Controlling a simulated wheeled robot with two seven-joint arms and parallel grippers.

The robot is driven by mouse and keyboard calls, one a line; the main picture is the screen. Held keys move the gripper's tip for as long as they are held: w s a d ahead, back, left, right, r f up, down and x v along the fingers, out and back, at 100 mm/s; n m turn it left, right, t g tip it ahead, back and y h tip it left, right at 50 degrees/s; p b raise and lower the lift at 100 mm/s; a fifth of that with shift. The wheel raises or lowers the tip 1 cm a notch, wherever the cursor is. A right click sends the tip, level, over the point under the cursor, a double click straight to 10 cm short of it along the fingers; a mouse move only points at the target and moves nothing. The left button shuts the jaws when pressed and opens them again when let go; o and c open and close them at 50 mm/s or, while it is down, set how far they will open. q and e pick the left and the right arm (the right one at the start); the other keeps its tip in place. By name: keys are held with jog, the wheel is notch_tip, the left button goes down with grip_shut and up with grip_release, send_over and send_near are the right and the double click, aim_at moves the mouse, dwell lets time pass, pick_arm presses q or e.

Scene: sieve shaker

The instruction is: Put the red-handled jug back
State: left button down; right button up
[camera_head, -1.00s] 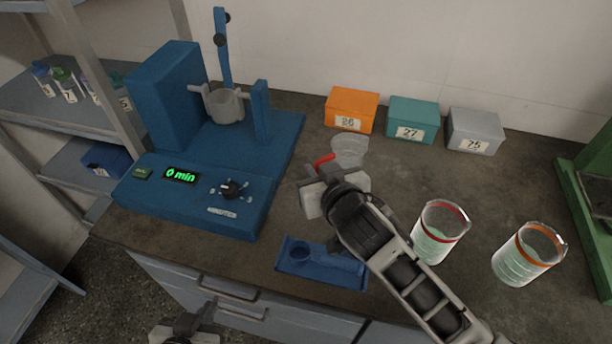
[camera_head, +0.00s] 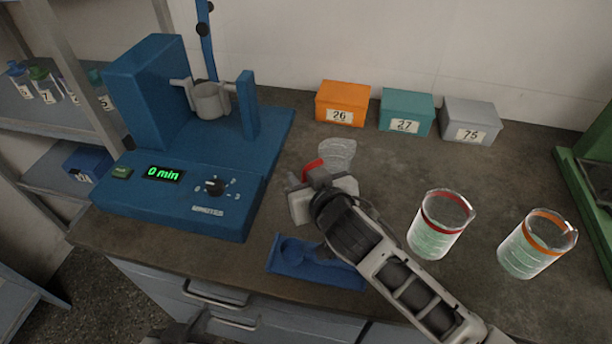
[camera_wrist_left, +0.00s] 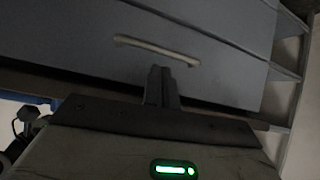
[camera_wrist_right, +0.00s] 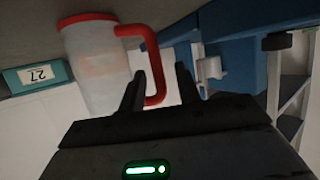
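The clear jug (camera_head: 338,152) stands on the bench in front of the orange box, with its red handle (camera_head: 313,168) on its left side. In the right wrist view the jug (camera_wrist_right: 97,70) shows pale, with a red edge and handle. My right gripper (camera_wrist_right: 158,85) is open, with its dark fingers on either side of the red handle; contact cannot be told. In the head view its fingers are partly hidden by my arm. My left gripper (camera_wrist_left: 161,85) is shut and empty, low in front of the drawer fronts.
A blue shaker (camera_head: 185,150) reading "0 min" stands at left. A blue tray (camera_head: 335,272) lies at the front edge. Two beakers with red (camera_head: 438,228) and orange (camera_head: 535,245) bands stand at right. Boxes 26 (camera_head: 343,103), 27 (camera_head: 406,113) and 75 (camera_head: 470,121) line the back.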

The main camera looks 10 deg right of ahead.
jog(key=shift+r, duration=0.3)
jog(key=v, duration=1.2)
jog(key=shift+f, duration=0.1)
